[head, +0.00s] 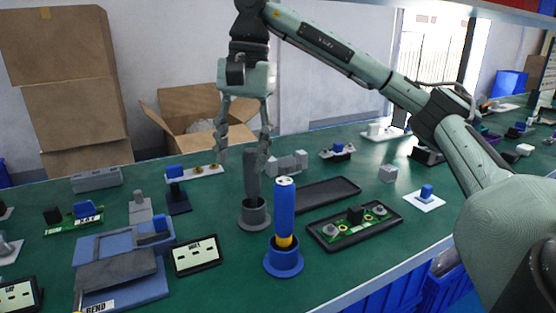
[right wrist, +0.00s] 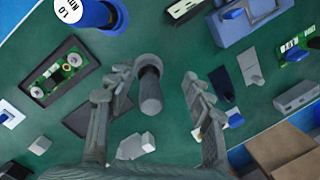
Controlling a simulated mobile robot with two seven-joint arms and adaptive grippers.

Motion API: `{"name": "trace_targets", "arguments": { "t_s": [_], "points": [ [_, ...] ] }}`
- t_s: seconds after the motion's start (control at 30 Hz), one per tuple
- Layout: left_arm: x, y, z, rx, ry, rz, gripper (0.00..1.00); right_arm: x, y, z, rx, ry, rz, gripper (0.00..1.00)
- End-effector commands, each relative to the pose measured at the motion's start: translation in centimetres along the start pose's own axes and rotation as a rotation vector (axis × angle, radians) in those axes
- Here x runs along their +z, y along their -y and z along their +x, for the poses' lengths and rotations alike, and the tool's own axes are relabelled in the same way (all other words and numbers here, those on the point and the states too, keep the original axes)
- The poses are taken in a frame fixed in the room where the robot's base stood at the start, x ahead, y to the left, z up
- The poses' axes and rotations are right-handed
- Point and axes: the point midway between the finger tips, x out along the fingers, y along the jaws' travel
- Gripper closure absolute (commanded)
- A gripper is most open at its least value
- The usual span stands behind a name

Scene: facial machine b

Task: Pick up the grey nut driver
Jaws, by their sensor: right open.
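The grey nut driver (head: 252,178) stands upright in a round grey holder (head: 254,215) on the green table. It also shows in the right wrist view (right wrist: 151,92), seen from above. My right gripper (head: 243,150) is open and points down over the nut driver, its two fingers on either side of the handle top. In the right wrist view the fingers (right wrist: 160,82) stand apart with the handle between them, nearer the left finger. I cannot tell if a finger touches it. My left gripper is in neither view.
A blue driver (head: 284,210) stands in a blue holder (head: 284,262) close by at the front right. A black tray with a circuit board (head: 355,228) lies to the right. A blue fixture (head: 125,260) and a small label sign (head: 197,255) lie left. Cardboard boxes (head: 190,115) are behind.

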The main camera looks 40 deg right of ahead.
Motion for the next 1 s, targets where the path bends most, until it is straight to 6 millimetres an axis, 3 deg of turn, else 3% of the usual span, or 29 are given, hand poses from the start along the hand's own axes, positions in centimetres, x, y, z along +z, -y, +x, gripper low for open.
{"name": "trace_targets", "arguments": {
  "t_s": [0.1,0.17,0.6,0.8,1.0],
  "points": [
    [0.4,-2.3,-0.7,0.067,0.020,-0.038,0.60,-1.2,0.1,-0.1,0.057,-0.096,-0.013,0.48],
    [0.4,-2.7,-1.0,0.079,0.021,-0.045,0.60,-1.6,0.1,0.5,0.072,-0.117,-0.015,0.48],
    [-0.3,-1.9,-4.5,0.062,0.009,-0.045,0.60,-3.0,-0.2,4.5,0.079,-0.124,-0.011,0.48],
    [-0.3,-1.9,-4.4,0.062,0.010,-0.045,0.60,-3.7,-0.3,7.1,0.077,-0.124,-0.011,0.48],
    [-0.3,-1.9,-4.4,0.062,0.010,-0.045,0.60,-3.7,-0.3,7.5,0.075,-0.125,-0.012,0.48]
  ]
}}
